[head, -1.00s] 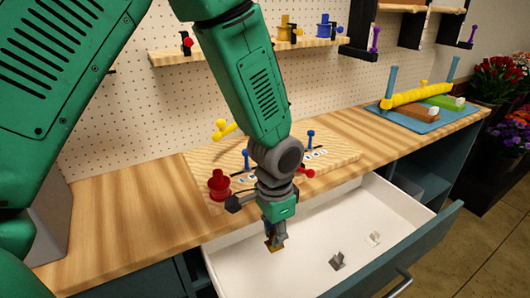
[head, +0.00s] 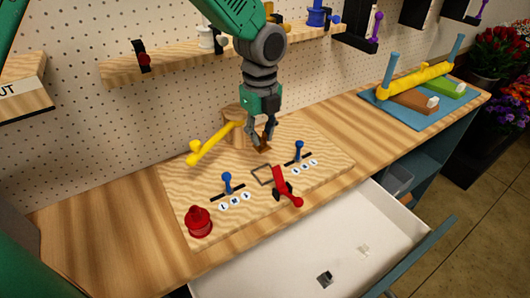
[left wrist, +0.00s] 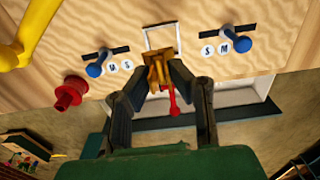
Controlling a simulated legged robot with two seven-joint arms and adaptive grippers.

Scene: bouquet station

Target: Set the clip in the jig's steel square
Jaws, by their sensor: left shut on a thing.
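A brown clip (head: 263,147) is held between the fingertips of my left gripper (head: 262,136), above the back part of the wooden jig board (head: 215,225). In the left wrist view the clip (left wrist: 158,72) sits between the fingertips (left wrist: 160,68), which are shut on it. The jig's steel square (head: 256,177), a thin outline, lies on the board a little in front of the clip in the head view. In the left wrist view the square (left wrist: 160,25) shows just beyond the clip, partly covered by it. My right gripper is not in view.
A yellow lever (head: 215,145), two blue levers (head: 228,184) (head: 299,151), a red lever (head: 287,187) and a red spool-shaped part (head: 199,222) surround the square. The open white drawer (head: 290,270) in front holds a dark clip (head: 325,278) and a pale one (head: 363,250).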

